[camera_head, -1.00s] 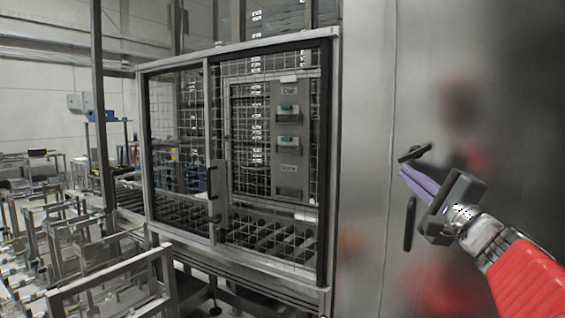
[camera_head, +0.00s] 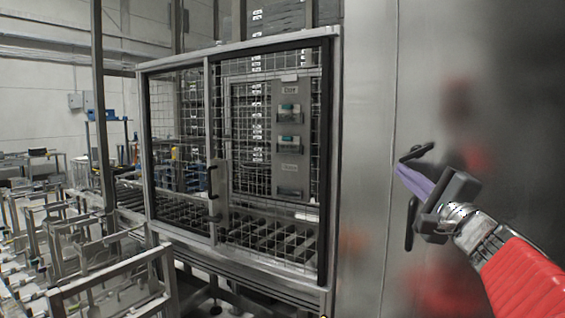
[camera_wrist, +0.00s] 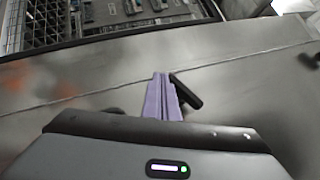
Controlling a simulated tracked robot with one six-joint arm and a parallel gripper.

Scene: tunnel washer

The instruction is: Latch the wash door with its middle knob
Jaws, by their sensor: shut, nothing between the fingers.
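The wash door (camera_head: 364,250) is a large brushed steel panel at the right of the head view, and the steel also fills much of the wrist view (camera_wrist: 245,65). A black knob (camera_head: 416,152) sits tilted on it, just above my fingertips. In the wrist view a black knob (camera_wrist: 187,92) lies right beside the fingers on their right side; I cannot tell whether they touch. A second black knob (camera_head: 410,222) hangs upright below, partly behind my gripper. My gripper (camera_head: 403,171) is shut and empty, its purple fingers together; they also show in the wrist view (camera_wrist: 162,78).
A wire-mesh gated cage (camera_head: 336,150) stands left of the steel panel. Metal racks (camera_head: 110,265) crowd the lower left. Another black part (camera_wrist: 308,60) shows at the wrist view's right edge. The panel reflects my red arm.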

